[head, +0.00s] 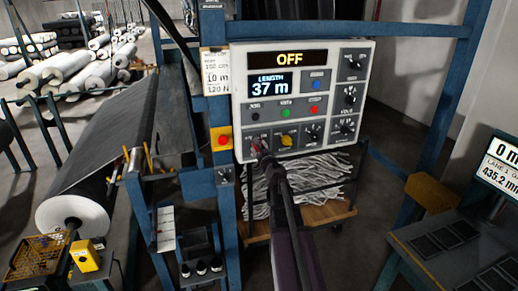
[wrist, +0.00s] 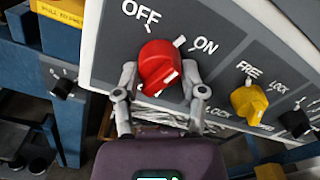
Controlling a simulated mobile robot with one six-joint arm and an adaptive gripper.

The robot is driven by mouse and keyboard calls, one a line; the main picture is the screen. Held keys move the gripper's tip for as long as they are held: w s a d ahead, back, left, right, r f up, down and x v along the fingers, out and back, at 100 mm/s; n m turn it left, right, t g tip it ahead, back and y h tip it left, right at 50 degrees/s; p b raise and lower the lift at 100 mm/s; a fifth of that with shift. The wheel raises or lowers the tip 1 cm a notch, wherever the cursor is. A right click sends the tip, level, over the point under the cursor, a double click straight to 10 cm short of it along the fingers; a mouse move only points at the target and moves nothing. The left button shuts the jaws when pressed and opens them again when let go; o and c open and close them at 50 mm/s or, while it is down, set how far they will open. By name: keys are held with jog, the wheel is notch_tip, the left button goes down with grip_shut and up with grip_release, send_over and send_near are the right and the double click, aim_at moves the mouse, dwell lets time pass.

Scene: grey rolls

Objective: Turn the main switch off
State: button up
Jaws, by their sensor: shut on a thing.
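The control panel (head: 240,60) has a lit display (head: 290,58) reading OFF. Its red main switch (wrist: 158,62) sits at the panel's lower left corner, between printed labels OFF and ON. A white tick stands by each label, and a white mark shows on the knob's lower right. I cannot tell for sure which label the knob points to. My gripper (wrist: 160,88) has one finger on each side of the red knob and is shut on it. In the head view my gripper (head: 261,148) partly hides the switch.
A yellow FREE/LOCK knob (wrist: 249,101) and a black knob (wrist: 295,122) are right of the switch. A red button on a yellow box (head: 222,140) is on the blue post to the left. A large grey roll (head: 75,215) stands at left.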

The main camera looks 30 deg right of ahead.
jog(key=n, duration=0.6)
jog(key=shift+d+r, duration=0.1)
jog(key=n, duration=0.6)
dwell(0.5)
jog(key=o, duration=1.2)
jog(key=shift+c, duration=0.2)
jog(key=v, duration=1.2)
